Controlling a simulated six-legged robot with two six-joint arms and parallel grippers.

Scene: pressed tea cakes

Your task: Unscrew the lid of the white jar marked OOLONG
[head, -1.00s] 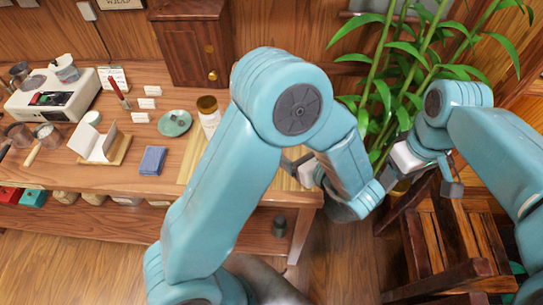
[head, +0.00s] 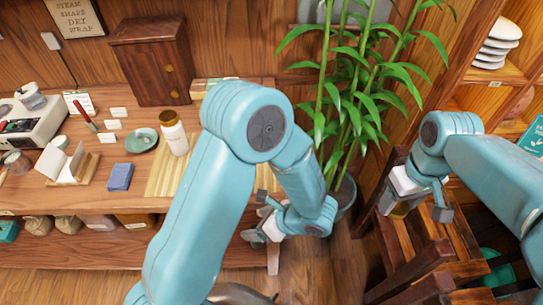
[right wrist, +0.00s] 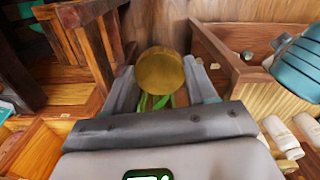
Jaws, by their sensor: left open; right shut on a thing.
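A white jar (head: 175,139) with a brown-gold lid stands upright on the table, near a pale slatted mat; its marking is too small to read. My left gripper (head: 256,217) is open and empty, off the table's right front corner, apart from the jar. My right gripper (head: 408,207) is far to the right, over the wooden chair. It is shut on a round brass-coloured thing (right wrist: 160,72), which shows between its fingers in the right wrist view. Whether this is a loose lid or the top of a jar, I cannot tell.
A green saucer (head: 141,140), a blue cloth (head: 120,177) and a small wooden cabinet (head: 154,62) are on the table. A tall leafy plant (head: 350,110) stands between the table and the chair (head: 455,235). Shelves with white dishes (head: 497,42) are at the right.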

